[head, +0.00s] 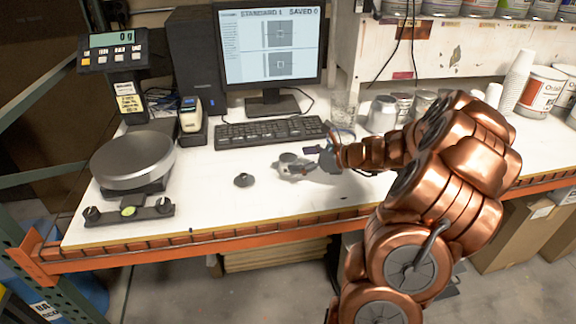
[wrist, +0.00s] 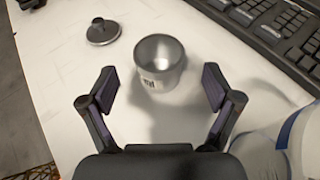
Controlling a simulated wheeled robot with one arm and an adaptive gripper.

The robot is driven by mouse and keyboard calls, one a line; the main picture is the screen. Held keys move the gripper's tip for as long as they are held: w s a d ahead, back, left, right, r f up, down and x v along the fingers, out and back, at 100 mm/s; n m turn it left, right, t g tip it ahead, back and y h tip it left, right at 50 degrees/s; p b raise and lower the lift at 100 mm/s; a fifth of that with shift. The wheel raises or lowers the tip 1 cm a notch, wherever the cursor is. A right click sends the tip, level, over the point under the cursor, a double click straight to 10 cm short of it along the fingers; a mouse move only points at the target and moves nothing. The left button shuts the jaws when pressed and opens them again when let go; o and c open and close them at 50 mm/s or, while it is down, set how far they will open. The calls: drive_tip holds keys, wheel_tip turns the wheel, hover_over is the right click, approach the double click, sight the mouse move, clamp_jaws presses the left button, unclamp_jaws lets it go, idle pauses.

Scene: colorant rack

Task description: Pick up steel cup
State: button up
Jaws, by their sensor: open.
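The steel cup (wrist: 160,58) stands upright and open-topped on the white bench in the wrist view, with a small dark label on its side. It also shows in the head view (head: 289,158), partly hidden by my gripper. My gripper (wrist: 160,84) is open and empty, its two fingers spread to either side just short of the cup. In the head view my gripper (head: 308,164) is low over the bench, to the right of the cup. I cannot tell from these views whether a finger touches it.
A dark-knobbed round lid or weight (head: 244,180) lies left of the cup. The keyboard (head: 270,132) is behind it. A scale (head: 134,160) stands at the left. A clear glass (head: 343,108) and several cans (head: 382,113) stand at the back right.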

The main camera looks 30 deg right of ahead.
sight(295, 163)
drive_tip(key=shift+f+p+x, duration=0.2)
drive_tip(key=shift+p+x, duration=0.1)
drive_tip(key=shift+x, duration=0.95)
drive_tip(key=shift+f+p+x, duration=0.25)
drive_tip(key=shift+p+x, duration=0.05)
drive_tip(key=shift+x, duration=1)
drive_tip(key=shift+s, duration=0.2)
drive_tip(key=c, duration=1.4)
drive_tip(key=shift+r, duration=0.15)
